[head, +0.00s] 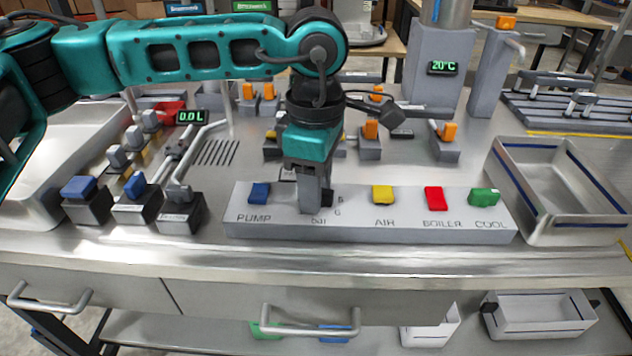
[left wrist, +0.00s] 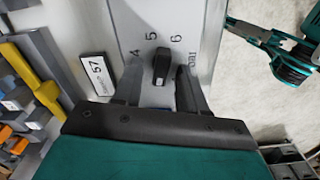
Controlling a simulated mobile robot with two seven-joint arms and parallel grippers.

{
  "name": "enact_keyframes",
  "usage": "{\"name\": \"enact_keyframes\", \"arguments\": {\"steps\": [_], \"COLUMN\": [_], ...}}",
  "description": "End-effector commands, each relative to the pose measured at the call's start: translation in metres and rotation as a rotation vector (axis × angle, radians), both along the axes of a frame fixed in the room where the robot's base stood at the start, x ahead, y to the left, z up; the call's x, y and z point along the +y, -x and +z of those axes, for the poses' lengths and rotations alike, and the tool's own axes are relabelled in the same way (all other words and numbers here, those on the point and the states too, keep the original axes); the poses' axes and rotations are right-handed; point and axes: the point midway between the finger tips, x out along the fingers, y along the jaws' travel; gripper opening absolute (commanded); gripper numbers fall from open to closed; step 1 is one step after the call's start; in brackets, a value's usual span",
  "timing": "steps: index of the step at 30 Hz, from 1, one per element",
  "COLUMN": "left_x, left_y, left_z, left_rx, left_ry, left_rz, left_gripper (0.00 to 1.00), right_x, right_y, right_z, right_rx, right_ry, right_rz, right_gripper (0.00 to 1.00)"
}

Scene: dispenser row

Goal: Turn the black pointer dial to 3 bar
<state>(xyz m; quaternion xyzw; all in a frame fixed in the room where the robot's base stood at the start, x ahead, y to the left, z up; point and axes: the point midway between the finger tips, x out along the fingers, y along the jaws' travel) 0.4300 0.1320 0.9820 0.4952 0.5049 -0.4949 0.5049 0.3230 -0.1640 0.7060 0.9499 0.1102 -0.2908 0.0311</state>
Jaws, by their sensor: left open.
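The black pointer dial (head: 327,198) is on the sloping grey panel (head: 360,232), between the blue PUMP and yellow AIR switches. My left gripper (head: 316,207) is over it, pointing down, and hides most of it. In the left wrist view the dial (left wrist: 160,69) shows between the two open fingers (left wrist: 158,92), apart from both as far as I can see. Numbers 4, 5 and 6 show around it; the 3 is hidden. The dial's long axis runs roughly toward 5 and 6; I cannot tell which end points. My right gripper (left wrist: 268,45) shows off to the side.
On the panel are the blue PUMP switch (head: 259,193), yellow AIR switch (head: 383,194), red BOILER switch (head: 435,198) and green COOL switch (head: 484,197). Blue-topped taps (head: 136,186) stand left. A metal tray (head: 570,236) is at right.

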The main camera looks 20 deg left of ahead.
Motion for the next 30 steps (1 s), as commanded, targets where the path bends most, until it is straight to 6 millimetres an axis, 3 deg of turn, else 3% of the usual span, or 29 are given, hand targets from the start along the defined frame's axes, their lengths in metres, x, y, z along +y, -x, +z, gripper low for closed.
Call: {"name": "enact_keyframes", "arguments": {"steps": [6, 19, 30], "left_x": [0.0000, -0.0001, -0.0002], "left_y": [0.0000, 0.0000, -0.0002], "left_z": [-0.0002, 0.0002, -0.0003], "left_rx": [0.000, 0.000, 0.000], "left_ry": [0.000, 0.000, 0.001], "left_rz": [0.000, 0.000, -0.016], "left_gripper": [0.41, 0.00, 0.00], "right_x": [0.0004, 0.0000, -0.0013], "right_y": [-0.0001, 0.0007, 0.0006], "right_z": [-0.0004, -0.0033, -0.0051], "right_rx": [0.001, 0.007, 0.007], "right_ry": [-0.001, 0.002, 0.007], "right_rz": [-0.001, 0.000, 0.003], "right_gripper": [0.41, 0.41, 0.41]}}
